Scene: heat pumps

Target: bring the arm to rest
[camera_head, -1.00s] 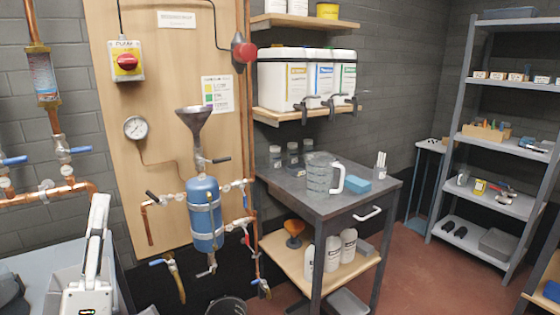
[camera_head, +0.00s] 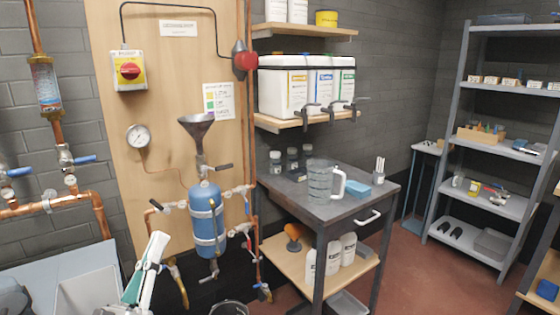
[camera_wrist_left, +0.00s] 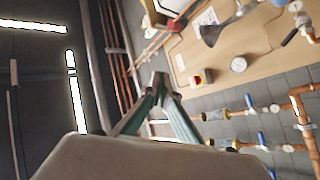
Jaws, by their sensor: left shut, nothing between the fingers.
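My left arm (camera_head: 146,265) shows at the bottom left of the head view, a pale link with dark and teal parts angled up and to the right. It is in front of the wall panel's lower left edge, over a grey surface, and apparently touches nothing. In the left wrist view my left gripper (camera_wrist_left: 160,80) has its teal fingers converged at the tips, shut and empty. The gripper points toward the pipes and wall, with nothing at its tips. My right gripper is in neither view.
A blue tank (camera_head: 206,220) with a funnel (camera_head: 197,128) and valves stands right of the arm. Copper pipes (camera_head: 60,200) with blue-handled valves run along the left wall. A grey table (camera_head: 310,208) holds a clear jug (camera_head: 320,180). Red floor (camera_head: 410,255) is open toward the shelves.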

